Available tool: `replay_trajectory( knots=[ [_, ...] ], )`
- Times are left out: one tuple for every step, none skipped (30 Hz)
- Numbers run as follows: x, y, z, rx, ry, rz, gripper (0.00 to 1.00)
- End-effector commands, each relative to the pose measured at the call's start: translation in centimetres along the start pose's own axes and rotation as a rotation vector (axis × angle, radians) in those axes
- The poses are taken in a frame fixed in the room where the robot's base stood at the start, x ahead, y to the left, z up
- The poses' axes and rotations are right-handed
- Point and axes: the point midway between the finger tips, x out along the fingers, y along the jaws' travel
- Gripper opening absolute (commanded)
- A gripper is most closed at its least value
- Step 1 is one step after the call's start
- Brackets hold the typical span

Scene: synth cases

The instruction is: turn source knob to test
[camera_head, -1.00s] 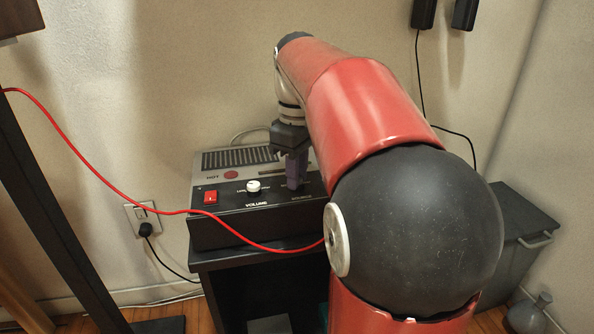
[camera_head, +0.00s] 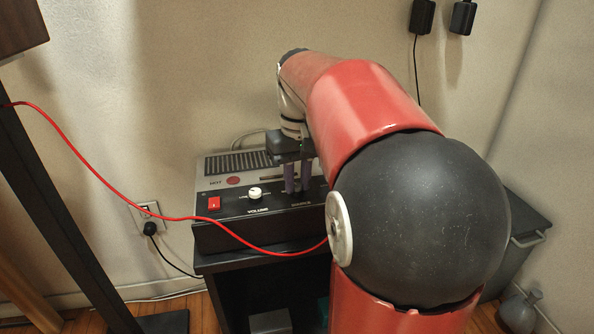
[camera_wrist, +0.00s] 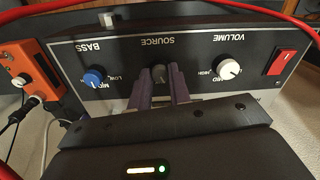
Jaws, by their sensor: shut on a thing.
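The amplifier box (camera_head: 218,236) has a black control panel, also seen upside down in the wrist view (camera_wrist: 203,88). The dark source knob (camera_wrist: 158,73) is in the middle of the panel by the SOURCE label, between a blue bass knob (camera_wrist: 95,77) and a white volume knob (camera_wrist: 228,69). My gripper (camera_wrist: 159,77) has its purple fingers on both sides of the source knob, shut on it.
A red rocker switch (camera_head: 214,203) is at the panel's left, beyond the white volume knob (camera_head: 255,193). A red cable (camera_head: 120,205) hangs across the front of the box. An orange box (camera_wrist: 32,75) shows at the left of the wrist view. The box stands on a black stand (camera_head: 228,264).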

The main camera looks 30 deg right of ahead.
Motion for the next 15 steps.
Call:
replay_trajectory(
  knots=[
    [-0.37, -0.04, 0.01, 0.044, 0.002, -0.001, 0.0],
    [-0.36, -0.04, 0.01, 0.072, 0.003, -0.001, 0.0],
    [-0.34, -0.06, 0.01, 0.109, 0.005, -0.001, 0.0],
    [-0.34, -0.06, 0.0, 0.137, 0.006, -0.001, 0.0],
    [-0.34, -0.06, 0.0, 0.166, 0.007, -0.001, 0.0],
    [-0.35, -0.05, 0.01, 0.204, 0.008, -0.001, 0.0],
    [-0.35, -0.03, 0.02, 0.233, 0.009, -0.001, 0.0],
    [-0.34, -0.02, 0.02, 0.262, 0.01, -0.001, 0.0],
    [-0.32, -0.01, 0.02, 0.3, 0.012, -0.001, 0.0],
    [-0.32, -0.01, 0.02, 0.328, 0.013, -0.001, 0.0],
    [-0.32, -0.01, 0.03, 0.357, 0.013, -0.001, 0.0],
    [-0.33, -0.03, 0.03, 0.394, 0.015, -0.001, 0.0],
    [-0.33, -0.03, 0.02, 0.422, 0.016, -0.001, 0.0],
    [-0.32, -0.03, 0.02, 0.451, 0.017, -0.001, 0.0],
    [-0.31, -0.02, 0.02, 0.489, 0.018, -0.001, 0.0]
  ],
)
